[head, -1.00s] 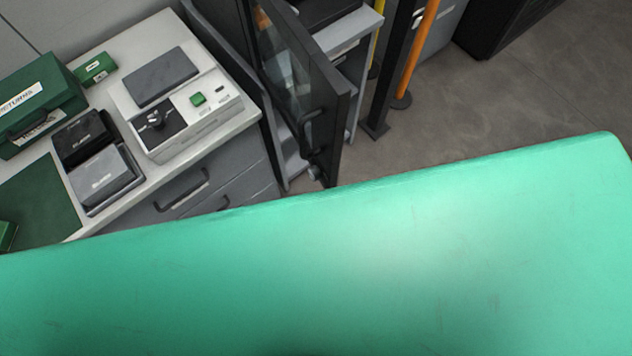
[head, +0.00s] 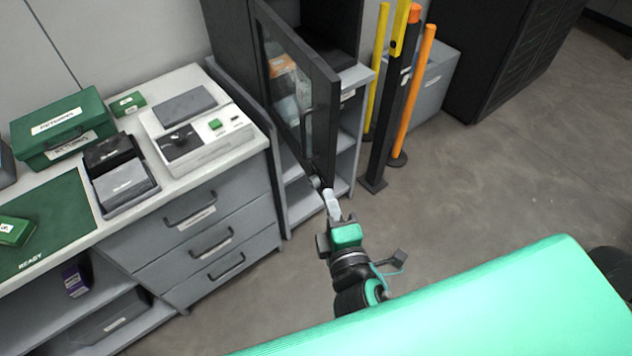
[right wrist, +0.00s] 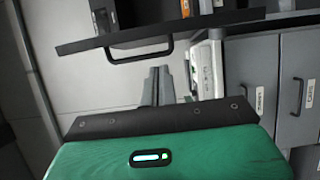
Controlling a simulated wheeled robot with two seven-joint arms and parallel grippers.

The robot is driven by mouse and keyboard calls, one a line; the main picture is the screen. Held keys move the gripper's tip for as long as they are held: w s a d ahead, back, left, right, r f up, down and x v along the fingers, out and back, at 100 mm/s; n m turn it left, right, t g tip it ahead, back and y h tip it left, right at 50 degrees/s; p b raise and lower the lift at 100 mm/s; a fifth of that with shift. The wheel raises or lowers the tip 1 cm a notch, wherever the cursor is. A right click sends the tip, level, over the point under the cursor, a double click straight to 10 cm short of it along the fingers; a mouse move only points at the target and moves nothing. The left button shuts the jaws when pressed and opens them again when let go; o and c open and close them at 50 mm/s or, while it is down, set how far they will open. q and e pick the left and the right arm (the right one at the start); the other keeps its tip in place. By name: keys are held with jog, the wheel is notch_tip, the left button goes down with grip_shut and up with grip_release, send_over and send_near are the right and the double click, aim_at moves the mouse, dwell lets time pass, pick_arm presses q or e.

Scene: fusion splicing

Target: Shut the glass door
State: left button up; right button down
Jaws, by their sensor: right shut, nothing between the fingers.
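The glass door (head: 323,85) is black-framed with a clear pane and stands open, swung out from the dark cabinet (head: 231,40). Its black bar handle (head: 307,128) is on the face toward the left. In the right wrist view the door (right wrist: 200,31) shows edge-on as a dark band, with its handle (right wrist: 142,52) below it. My right gripper (head: 328,191) is shut and empty, its fingertips by the door's lower corner; I cannot tell whether they touch. Its grey fingers (right wrist: 158,86) show below the handle in the right wrist view. My left gripper is not in view.
A grey drawer counter (head: 230,215) left of the cabinet carries a white device (head: 205,140), a green case (head: 62,128) and a black unit (head: 122,172). Yellow and orange posts (head: 412,95) stand right of the cabinet. The floor (head: 480,190) at right is clear.

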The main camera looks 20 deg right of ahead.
aim_at(319, 162)
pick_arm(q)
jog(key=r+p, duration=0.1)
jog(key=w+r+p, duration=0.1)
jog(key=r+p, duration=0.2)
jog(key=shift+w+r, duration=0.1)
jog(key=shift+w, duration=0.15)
pick_arm(e)
jog(key=w, duration=0.7)
jog(key=w+d, duration=0.1)
jog(key=w, duration=0.2)
jog(key=shift+w, duration=0.15)
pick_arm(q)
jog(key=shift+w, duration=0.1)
